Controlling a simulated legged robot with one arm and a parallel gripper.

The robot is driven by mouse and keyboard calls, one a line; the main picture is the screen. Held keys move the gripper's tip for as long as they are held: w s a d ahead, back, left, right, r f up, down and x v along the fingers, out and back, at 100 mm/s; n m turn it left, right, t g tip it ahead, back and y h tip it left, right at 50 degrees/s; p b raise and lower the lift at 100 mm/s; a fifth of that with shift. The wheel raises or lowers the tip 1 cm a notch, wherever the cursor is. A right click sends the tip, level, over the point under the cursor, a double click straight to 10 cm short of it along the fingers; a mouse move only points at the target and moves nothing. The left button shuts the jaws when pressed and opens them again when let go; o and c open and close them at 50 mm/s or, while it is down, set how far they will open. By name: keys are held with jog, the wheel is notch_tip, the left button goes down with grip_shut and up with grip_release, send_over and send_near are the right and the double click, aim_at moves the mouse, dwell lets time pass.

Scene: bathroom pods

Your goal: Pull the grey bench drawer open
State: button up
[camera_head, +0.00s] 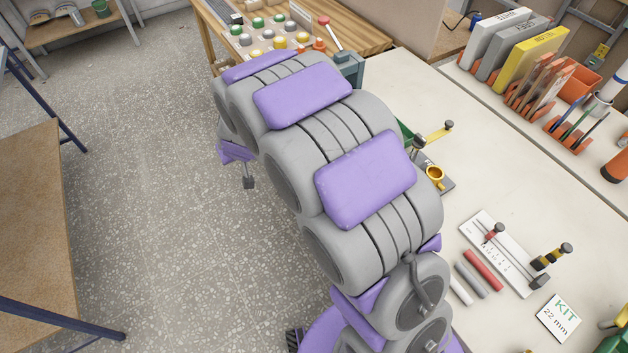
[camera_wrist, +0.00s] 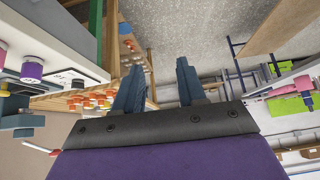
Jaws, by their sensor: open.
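The grey bench drawer cannot be made out with certainty in either view. In the head view my arm covers the near edge of the pale workbench (camera_head: 405,95) and whatever lies under it. In the wrist view my gripper (camera_wrist: 158,70) shows two dark blue fingers spread apart with nothing between them. Pale grey bench parts (camera_wrist: 65,58) stand to the left of the fingers, apart from them. I cannot tell whether a drawer front is among these. In the head view my gripper cannot be clearly made out past the arm.
The bench carries a ruler fixture (camera_head: 495,255), a white KIT card (camera_head: 560,318), binders (camera_head: 505,45) and pen holders. A wooden table (camera_head: 345,38) with coloured knobs stands beyond. A brown-topped table (camera_head: 30,225) is at left. The speckled floor (camera_head: 160,180) between is clear.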

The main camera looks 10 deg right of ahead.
jog(key=w+a+f+t+h, duration=0.25)
jog(key=w+a+f, duration=0.2)
jog(key=f, duration=0.45)
jog(key=s+d+f+n+t+h+p, duration=0.1)
jog(key=s+d+f+n+h+p, duration=0.1)
jog(key=d+f+h, duration=0.55)
jog(key=s+d+f+n+t+h+p, duration=0.1)
jog(key=s+d+f+n+h, duration=0.35)
jog(key=s, duration=0.75)
jog(key=shift+m+t+h, duration=0.25)
jog(key=shift+m+h, duration=0.5)
jog(key=shift+m, duration=0.1)
jog(key=b+x, duration=0.1)
jog(key=x, duration=0.4)
jog(key=f+b+x, duration=0.1)
jog(key=x, duration=0.5)
jog(key=f+b+x, duration=0.1)
jog(key=x, duration=0.5)
jog(key=shift+d+b, duration=0.3)
jog(key=shift+s+f, duration=0.1)
grip_shut()
